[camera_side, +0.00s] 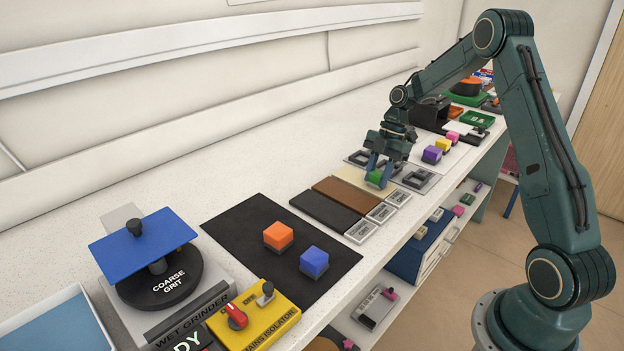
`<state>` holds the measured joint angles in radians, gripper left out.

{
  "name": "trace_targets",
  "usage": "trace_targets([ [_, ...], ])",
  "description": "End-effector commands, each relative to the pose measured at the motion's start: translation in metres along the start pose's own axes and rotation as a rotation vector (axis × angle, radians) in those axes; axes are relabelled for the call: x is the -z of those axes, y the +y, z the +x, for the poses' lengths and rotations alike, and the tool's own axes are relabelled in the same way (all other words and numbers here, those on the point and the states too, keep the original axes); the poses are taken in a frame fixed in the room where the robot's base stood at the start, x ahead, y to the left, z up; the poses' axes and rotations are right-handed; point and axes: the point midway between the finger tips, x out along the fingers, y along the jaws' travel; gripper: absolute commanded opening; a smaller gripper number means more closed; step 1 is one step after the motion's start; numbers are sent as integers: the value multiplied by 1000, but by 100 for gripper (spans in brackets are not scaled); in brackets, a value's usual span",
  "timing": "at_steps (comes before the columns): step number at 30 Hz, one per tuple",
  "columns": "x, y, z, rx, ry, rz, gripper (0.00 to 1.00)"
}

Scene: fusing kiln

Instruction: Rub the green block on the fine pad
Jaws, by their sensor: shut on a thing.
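The green block (376,180) is held between the blue fingertips of my gripper (379,170), which points down. The block is over or on the cream pad (350,173), near its right part; I cannot tell whether it touches the pad. The cream pad is the farthest of three strips lying side by side, past a brown pad (340,192) and a dark pad (322,212). Each strip has a grey label plate at its front end; the plate by the cream pad (398,198) is too small to read surely.
An orange block (278,236) and a blue block (314,262) sit on a black mat (235,226). The wet grinder (165,283) and yellow isolator box (262,316) stand nearer. Purple, yellow and pink blocks (433,154) sit farther back. Bench left of the pads is clear.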

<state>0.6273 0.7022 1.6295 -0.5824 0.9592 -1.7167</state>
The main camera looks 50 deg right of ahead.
Motion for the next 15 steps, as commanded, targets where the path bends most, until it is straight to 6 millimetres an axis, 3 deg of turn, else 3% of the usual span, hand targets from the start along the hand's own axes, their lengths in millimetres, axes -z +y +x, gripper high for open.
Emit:
trace_targets([
  [15,0,-1,1,2,1,2,12],
])
